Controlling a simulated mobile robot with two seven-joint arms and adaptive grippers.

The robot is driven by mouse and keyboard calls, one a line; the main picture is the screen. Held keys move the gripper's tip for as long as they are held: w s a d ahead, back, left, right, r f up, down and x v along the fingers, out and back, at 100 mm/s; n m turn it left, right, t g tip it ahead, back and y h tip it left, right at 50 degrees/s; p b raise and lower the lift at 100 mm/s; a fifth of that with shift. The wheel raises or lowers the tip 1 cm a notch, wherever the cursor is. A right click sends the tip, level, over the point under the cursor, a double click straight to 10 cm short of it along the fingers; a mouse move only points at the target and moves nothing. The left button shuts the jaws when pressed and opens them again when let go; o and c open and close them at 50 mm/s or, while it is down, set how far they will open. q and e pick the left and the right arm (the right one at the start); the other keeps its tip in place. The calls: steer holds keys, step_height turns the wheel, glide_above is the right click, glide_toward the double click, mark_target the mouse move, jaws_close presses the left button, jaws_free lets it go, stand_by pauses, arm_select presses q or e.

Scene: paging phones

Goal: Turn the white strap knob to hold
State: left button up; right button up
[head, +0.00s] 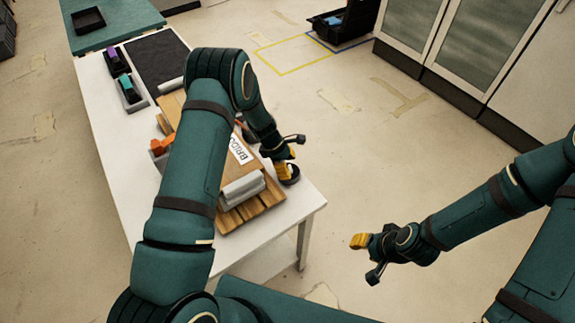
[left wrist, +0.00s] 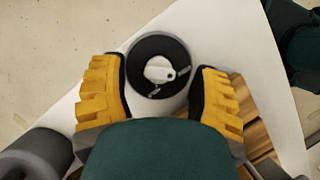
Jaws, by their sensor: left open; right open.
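The white knob (left wrist: 158,71) sits in the middle of a round black dial (left wrist: 146,48) in the left wrist view. A small tab points to the right from it, and a small light mark shows at the dial's lower edge. My left gripper (left wrist: 163,82) is open, with one yellow finger on each side of the dial; I cannot tell whether they touch it. In the head view my left gripper (head: 288,163) is over the dial (head: 291,178) at the table's right edge, hiding most of the knob. My right gripper (head: 367,256) is open and empty above the floor.
The white table (head: 112,165) carries a wooden board (head: 250,208) with a grey block (head: 243,188) and a printed sign (head: 241,152). Purple (head: 113,55) and teal (head: 127,84) items in holders and a dark mat (head: 158,58) lie further back.

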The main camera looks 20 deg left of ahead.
arm_select(q)
jaws_close()
stand_by(0.4)
steer(key=m+g+b, duration=0.1)
steer(key=m, duration=0.1)
steer(key=m+b, duration=0.2)
steer(key=shift+f+m+g, duration=0.15)
steer(key=shift+m+g, duration=0.15)
steer(key=shift+g, duration=0.1)
steer(key=m+g+b, duration=0.1)
steer(key=m, duration=0.1)
steer(key=m+g+y+b, duration=0.1)
steer(key=m+b, duration=0.1)
steer(key=m, duration=0.1)
steer(key=shift+w+d, duration=0.15)
steer(key=shift+d, duration=0.05)
steer(key=m+y+b, duration=0.1)
steer(key=m, duration=0.3)
steer(key=shift+g+b, duration=0.4)
steer(key=m+y, duration=0.1)
steer(key=m, duration=0.1)
steer(key=m+b, duration=0.1)
steer(key=m, duration=0.1)
steer(key=shift+d+g+y, duration=0.15)
steer(key=shift+g+y, duration=0.15)
steer(key=shift+y, duration=0.1)
steer(key=shift+m, duration=0.3)
